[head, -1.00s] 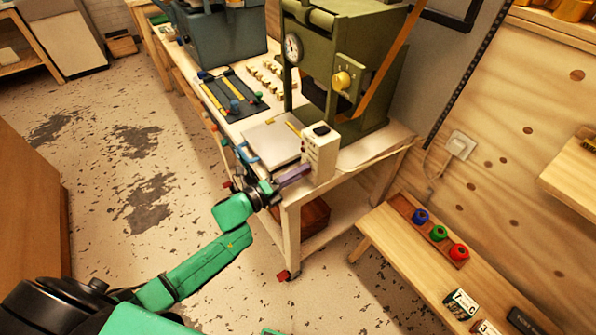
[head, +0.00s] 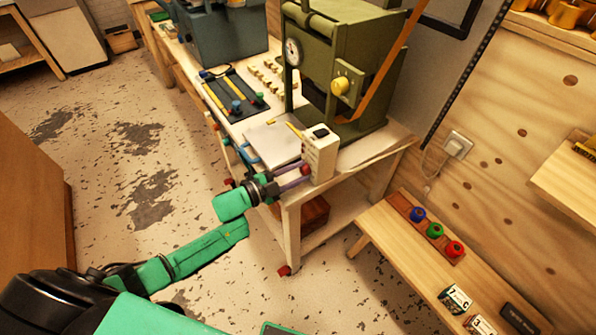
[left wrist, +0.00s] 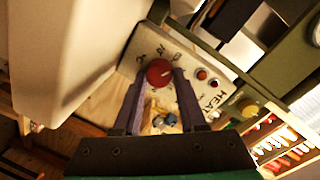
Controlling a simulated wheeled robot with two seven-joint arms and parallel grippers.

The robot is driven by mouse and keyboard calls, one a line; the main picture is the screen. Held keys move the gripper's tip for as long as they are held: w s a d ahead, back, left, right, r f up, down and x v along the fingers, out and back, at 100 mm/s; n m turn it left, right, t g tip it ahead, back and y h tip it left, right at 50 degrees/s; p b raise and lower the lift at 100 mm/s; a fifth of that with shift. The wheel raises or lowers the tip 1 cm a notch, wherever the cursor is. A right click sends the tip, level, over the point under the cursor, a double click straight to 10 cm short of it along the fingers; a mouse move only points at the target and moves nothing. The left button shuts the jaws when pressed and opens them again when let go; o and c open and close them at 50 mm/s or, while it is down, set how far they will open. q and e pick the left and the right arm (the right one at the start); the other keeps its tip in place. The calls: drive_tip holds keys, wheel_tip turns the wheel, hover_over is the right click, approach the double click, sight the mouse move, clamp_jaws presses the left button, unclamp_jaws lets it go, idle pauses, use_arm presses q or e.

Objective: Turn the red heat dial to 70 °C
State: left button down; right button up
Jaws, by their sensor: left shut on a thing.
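The red heat dial (left wrist: 159,72) is on the face of a white control box (left wrist: 203,62) marked HEAT. The dial and the box (head: 321,154) also show in the head view, at the near corner of the workbench. My left gripper (left wrist: 160,80) has its two purple fingers on either side of the dial and is shut on it. In the head view my left gripper (head: 294,177) reaches the box from the left. A light mark shows on the dial, but the numbers around it are too small to read. My right gripper is not in view.
A green press (head: 335,70) with a yellow knob (head: 341,85) stands behind the box on the workbench. A pale plate (head: 272,144) lies beside the box. A low bench (head: 420,262) with blue, green and red pieces is at the right. Open floor lies left.

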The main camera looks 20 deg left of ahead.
use_arm(q)
drive_tip(key=n, duration=0.5)
drive_tip(key=shift+w+a+g+h, duration=0.1)
drive_tip(key=shift+a+g+h, duration=0.05)
drive_tip(key=shift+g+h, duration=0.2)
drive_tip(key=n, duration=0.5)
drive_tip(key=shift+f+h, duration=0.1)
drive_tip(key=shift+h, duration=0.25)
drive_tip(key=shift+n, duration=0.3)
drive_tip(key=shift+c, duration=2.3)
unclamp_jaws()
drive_tip(key=v, duration=1.4)
drive_tip(key=shift+a, duration=0.2)
